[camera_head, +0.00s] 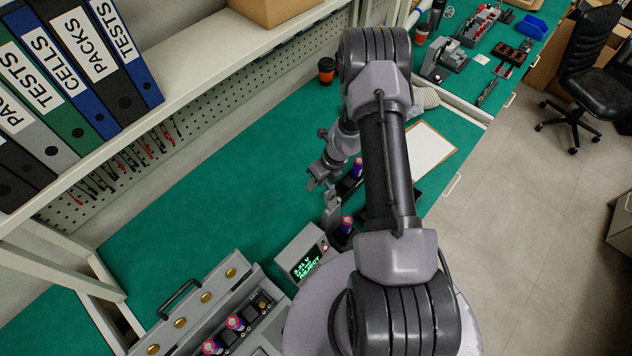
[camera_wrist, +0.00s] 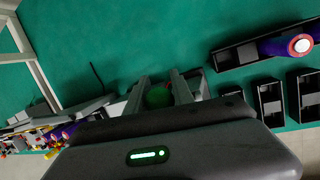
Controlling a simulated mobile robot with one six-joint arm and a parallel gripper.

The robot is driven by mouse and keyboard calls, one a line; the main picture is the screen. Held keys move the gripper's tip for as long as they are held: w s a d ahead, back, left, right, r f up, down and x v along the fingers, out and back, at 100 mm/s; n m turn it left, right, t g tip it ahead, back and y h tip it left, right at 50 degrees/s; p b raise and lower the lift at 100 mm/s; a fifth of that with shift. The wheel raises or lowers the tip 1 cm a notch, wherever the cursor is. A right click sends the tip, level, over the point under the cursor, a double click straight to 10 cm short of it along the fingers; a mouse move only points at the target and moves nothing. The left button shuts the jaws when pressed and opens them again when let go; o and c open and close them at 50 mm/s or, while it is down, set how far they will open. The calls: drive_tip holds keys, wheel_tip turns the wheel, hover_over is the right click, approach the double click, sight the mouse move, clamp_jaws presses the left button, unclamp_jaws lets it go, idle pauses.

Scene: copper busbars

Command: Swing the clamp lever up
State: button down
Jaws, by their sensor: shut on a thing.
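My gripper (camera_head: 331,206) reaches down over the green bench beside the grey tester. The tester box (camera_head: 305,254) has a lit screen with green text reading REJECT. A purple cell (camera_head: 347,225) is close beside my gripper.
A grey fixture with a black handle (camera_head: 180,299) and cells stands at lower left. A clipboard (camera_head: 430,152) lies beyond my arm. The bench left of my gripper is clear.

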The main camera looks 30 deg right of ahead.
drive_tip(key=c, duration=1.4)
unclamp_jaws()
drive_tip(key=shift+s+f, duration=0.15)
drive_tip(key=o, duration=0.3)
drive_tip(key=shift+d, duration=0.15)
drive_tip(key=p+v, duration=0.2)
drive_tip(key=v, duration=1.5)
drive_tip(key=shift+r, duration=0.25)
drive_tip(key=shift+d, duration=0.1)
